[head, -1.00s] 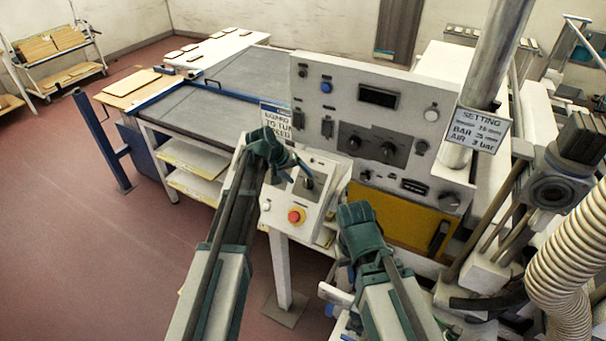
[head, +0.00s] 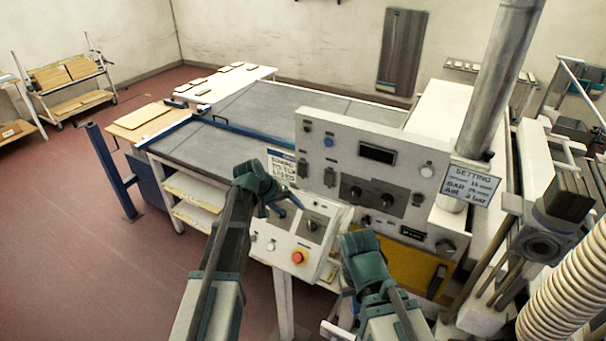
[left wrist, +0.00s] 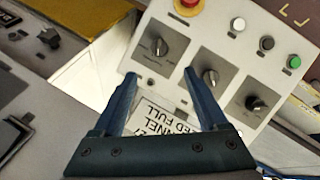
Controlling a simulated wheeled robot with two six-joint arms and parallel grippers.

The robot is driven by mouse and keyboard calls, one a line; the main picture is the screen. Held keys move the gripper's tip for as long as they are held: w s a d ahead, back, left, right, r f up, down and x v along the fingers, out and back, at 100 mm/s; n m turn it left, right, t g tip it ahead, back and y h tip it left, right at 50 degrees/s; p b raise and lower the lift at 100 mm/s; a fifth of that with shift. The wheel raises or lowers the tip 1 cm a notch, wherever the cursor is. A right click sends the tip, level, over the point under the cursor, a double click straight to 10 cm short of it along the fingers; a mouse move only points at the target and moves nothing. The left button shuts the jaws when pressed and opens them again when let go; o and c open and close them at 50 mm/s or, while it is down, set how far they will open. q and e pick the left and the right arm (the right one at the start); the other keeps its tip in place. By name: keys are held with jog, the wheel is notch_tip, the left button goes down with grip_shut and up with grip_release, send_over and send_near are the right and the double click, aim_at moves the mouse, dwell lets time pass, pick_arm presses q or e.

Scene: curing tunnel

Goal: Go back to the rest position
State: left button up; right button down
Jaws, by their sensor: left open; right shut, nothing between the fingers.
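My left gripper (head: 288,203) is in front of the white control box (head: 325,262) in the head view. In the left wrist view its two blue fingers (left wrist: 158,100) are spread apart with nothing held between them. That view shows the control box (left wrist: 180,75) with black rotary knobs, a green button and part of a red button. A white sign (left wrist: 165,125) with black lettering lies behind the fingers. My right gripper (head: 358,245) is to the right of the control box, in front of the yellow panel; its fingertips are hard to make out.
A large grey panel (head: 335,130) with knobs and a display stands behind the box. The red emergency button (head: 298,258) is close below my left gripper. A metal pipe (head: 505,85) and a ribbed hose (head: 570,290) stand at right. Open floor (head: 75,240) lies at left.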

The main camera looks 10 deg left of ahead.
pick_arm(q)
jog(key=s+d+f+m+g+y+b, duration=0.1)
jog(key=s+d+f+y+b, duration=0.1)
jog(key=s+f+b, duration=0.4)
jog(key=s+d+f+m+g+y+b, duration=0.2)
jog(key=s+d+f+b, duration=0.3)
jog(key=s+f, duration=0.3)
jog(key=s+d+f+m+g+y+b, duration=0.1)
jog(key=s+d+f+m+y+b, duration=0.1)
jog(key=s+f+b, duration=0.6)
jog(key=s+d, duration=0.1)
jog(key=s, duration=0.5)
jog(key=shift+d+g, duration=0.2)
jog(key=shift+g, duration=0.1)
